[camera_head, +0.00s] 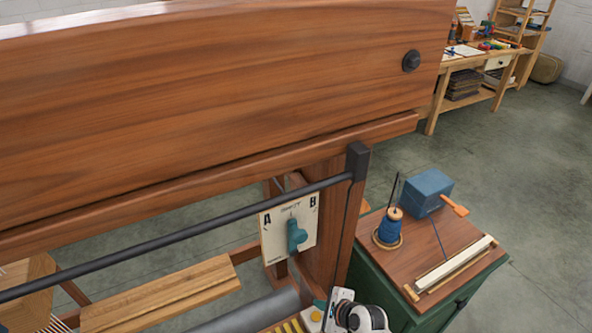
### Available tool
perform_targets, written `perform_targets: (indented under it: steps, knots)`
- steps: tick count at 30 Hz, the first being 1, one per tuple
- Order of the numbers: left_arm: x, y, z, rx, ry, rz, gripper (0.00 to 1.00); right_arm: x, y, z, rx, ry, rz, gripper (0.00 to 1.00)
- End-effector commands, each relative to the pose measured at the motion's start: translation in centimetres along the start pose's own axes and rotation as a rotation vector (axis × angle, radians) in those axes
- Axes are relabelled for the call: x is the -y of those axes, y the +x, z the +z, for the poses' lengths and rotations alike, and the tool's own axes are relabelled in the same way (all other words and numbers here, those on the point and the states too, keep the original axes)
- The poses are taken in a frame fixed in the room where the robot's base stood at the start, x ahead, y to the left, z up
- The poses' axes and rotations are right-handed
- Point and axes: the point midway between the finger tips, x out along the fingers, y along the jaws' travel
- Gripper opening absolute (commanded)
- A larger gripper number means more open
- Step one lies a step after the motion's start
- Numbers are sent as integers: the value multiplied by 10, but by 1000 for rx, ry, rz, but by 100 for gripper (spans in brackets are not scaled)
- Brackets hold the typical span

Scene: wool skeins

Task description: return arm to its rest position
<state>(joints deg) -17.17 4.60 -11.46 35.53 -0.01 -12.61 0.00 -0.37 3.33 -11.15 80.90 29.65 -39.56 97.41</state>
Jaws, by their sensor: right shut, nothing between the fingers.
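My right gripper (345,311), white and black, shows in part at the bottom edge, right of centre. It is shut and empty, and its arm is largely out of frame. It is low in front of the wooden loom frame (200,85), below a pale panel (272,245) marked A and B with a teal knob (296,234). I cannot tell whether it touches anything there. My left gripper is not in view.
A black bar (180,240) crosses the loom. Right of it, a green cabinet (478,281) bears a blue yarn spool (390,229), a blue box (424,191) and a long pale bar (455,264). A workbench (480,58) stands far back; the floor (530,150) between is clear.

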Motion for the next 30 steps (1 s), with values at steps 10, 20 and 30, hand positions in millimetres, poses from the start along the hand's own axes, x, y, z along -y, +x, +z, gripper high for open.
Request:
perform_targets:
  steps: [10, 20, 30]
  knots:
    - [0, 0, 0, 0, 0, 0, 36, 33, -62, -2, 46, -570, -119, 0]
    - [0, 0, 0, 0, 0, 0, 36, 69, -182, 7, 94, -1429, -389, 0]
    - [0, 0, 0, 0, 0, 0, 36, 81, -257, 10, 75, -1819, -576, 0]
